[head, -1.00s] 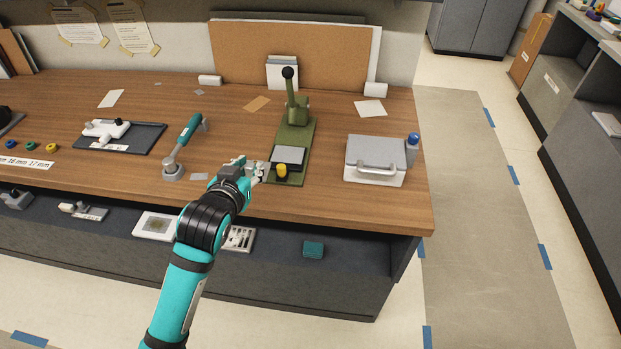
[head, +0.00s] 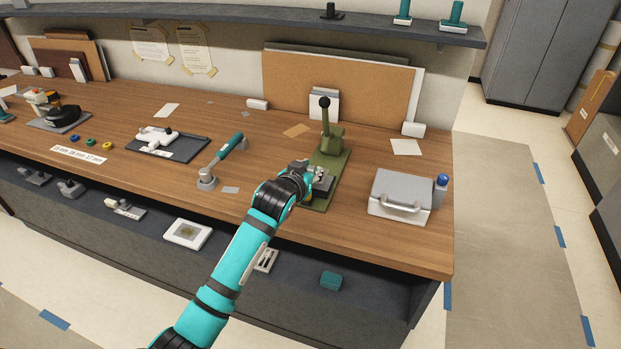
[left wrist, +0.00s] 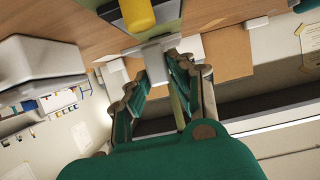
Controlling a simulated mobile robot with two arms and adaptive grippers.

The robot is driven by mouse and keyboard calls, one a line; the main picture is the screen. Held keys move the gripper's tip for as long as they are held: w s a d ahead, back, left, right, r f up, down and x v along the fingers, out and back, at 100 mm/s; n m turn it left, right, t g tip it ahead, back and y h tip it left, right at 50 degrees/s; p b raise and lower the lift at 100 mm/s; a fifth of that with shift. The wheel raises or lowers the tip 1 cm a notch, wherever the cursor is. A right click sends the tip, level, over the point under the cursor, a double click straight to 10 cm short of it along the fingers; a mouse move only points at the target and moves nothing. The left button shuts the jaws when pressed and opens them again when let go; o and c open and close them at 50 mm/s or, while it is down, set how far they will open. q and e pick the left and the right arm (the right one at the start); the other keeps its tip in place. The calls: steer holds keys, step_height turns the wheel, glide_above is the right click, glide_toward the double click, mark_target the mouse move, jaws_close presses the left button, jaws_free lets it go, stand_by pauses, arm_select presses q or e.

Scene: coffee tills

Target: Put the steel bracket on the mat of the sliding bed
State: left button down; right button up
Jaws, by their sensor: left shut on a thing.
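The steel bracket (left wrist: 156,66) is a grey bent plate between the fingers of my left gripper (left wrist: 160,88) in the left wrist view. My left gripper (head: 319,176) is shut on it, over the front part of the green press (head: 338,162) in the head view. The dark mat (head: 324,188) of the sliding bed shows just under the fingertips, partly hidden by the gripper. A yellow knob (left wrist: 137,14) stands close beyond the bracket in the left wrist view. I cannot tell whether the bracket touches the mat. My right gripper is not in view.
The press's black-knobbed lever (head: 325,118) stands upright behind the gripper. A grey case (head: 400,190) with a handle sits to the right. A teal-handled tool (head: 222,155) on a grey base stands to the left.

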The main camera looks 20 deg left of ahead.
arm_select(q)
steer(key=shift+w, duration=0.35)
step_height(320, 180, down, 3)
steer(key=shift+f+p, duration=0.1)
steer(key=shift+p, duration=0.25)
steer(key=shift+f, duration=0.35)
steer(key=c, duration=1.5)
jaws_free()
steer(key=o, duration=0.4)
steer(key=shift+c, duration=0.2)
steer(key=shift+s+r, duration=0.2)
steer(key=shift+s, duration=0.05)
steer(key=v, duration=1.1)
steer(key=shift+s+r+b, duration=0.2)
steer(key=shift+s+b, duration=0.1)
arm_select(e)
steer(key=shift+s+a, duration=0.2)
arm_select(q)
steer(key=shift+a, duration=0.1)
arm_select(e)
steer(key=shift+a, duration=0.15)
